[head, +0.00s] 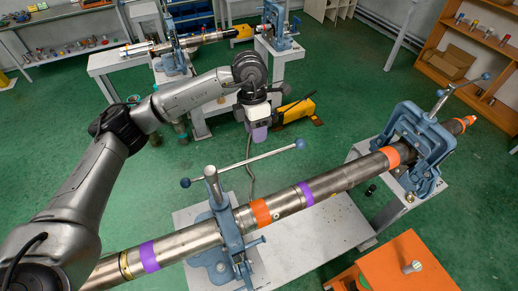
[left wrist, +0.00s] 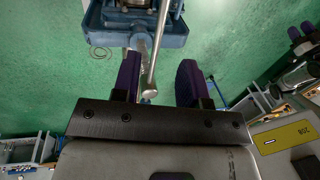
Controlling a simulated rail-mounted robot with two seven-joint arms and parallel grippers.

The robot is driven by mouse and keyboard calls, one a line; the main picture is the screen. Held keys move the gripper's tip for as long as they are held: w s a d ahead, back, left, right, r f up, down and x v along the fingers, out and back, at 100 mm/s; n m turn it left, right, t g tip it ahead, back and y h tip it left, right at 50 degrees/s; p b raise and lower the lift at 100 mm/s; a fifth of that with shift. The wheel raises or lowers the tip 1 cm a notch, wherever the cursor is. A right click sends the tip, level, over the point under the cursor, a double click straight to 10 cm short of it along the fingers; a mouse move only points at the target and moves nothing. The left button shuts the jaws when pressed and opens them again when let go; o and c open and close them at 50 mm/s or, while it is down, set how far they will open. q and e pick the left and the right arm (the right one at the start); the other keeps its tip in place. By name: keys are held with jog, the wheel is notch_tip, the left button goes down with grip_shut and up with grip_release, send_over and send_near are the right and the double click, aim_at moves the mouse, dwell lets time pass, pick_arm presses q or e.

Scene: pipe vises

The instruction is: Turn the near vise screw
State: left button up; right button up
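The near vise (head: 222,225) is blue and clamps a long steel pipe (head: 335,180). Its screw has a grey post and a slanted bar handle (head: 245,162) with dark blue ball ends. My left gripper (head: 259,134), with purple fingertips, is above and behind the handle in the head view, apparently apart from it. In the left wrist view its two fingers (left wrist: 160,82) stand apart with nothing gripped. A metal rod (left wrist: 157,50) and a blue vise part (left wrist: 135,22) show beyond and between the fingers; I cannot tell if the rod lies within the grip. My right gripper is out of view.
The far vise (head: 420,145) holds the pipe's right end. A white bench (head: 325,235) stands below the pipe. An orange cabinet (head: 405,268) is at the front right. Behind are a second pipe bench (head: 105,62) and a yellow tool (head: 296,110). Green floor lies open between.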

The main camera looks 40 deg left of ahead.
pick_arm(q)
jog(key=f, duration=0.2)
jog(key=d+f+p, duration=0.1)
jog(key=f, duration=0.2)
jog(key=f+p, duration=0.1)
jog(key=f, duration=0.2)
jog(key=shift+s+d, duration=0.3)
jog(key=shift+c, duration=0.2)
jog(key=shift+r, duration=0.1)
grip_shut()
